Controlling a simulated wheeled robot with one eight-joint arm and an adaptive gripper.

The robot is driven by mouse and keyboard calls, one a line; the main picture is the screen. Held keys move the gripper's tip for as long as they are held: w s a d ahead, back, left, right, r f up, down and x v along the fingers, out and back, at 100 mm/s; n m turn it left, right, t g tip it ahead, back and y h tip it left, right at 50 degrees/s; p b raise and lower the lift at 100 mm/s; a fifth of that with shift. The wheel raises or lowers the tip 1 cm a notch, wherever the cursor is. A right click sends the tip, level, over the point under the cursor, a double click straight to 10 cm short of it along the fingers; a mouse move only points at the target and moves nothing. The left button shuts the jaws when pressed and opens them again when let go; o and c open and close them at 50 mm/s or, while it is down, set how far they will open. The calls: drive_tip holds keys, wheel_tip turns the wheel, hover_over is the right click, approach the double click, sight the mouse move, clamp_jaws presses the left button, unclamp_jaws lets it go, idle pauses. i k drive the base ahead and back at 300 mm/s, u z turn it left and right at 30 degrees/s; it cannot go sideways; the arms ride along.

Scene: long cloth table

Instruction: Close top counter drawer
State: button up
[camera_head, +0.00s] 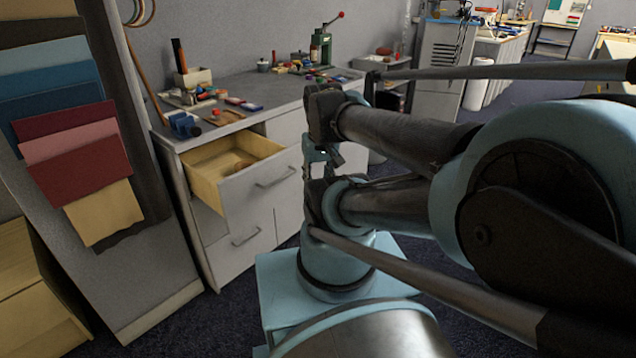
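The top counter drawer (262,188) is pulled open from the grey counter (228,128), left of the picture's middle. Its pale wooden inside shows, with a small brown item (242,165) in it. The grey front carries a bar handle (277,178). What looks like my gripper (320,156) shows small, just right of the drawer front, partly covered by my arm links. Whether it touches the drawer, or how its fingers stand, I cannot tell. I see nothing clearly held.
A lower drawer (240,245) looks shut. Tools, small boxes and a green press (320,50) stand on the counter top. A tall panel with colour swatches (75,140) stands left of the counter. Dark carpet (190,325) lies in front.

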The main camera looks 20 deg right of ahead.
sight(241, 197)
drive_tip(key=z, duration=0.65)
drive_tip(key=k, duration=1.05)
drive_tip(key=u, duration=0.6)
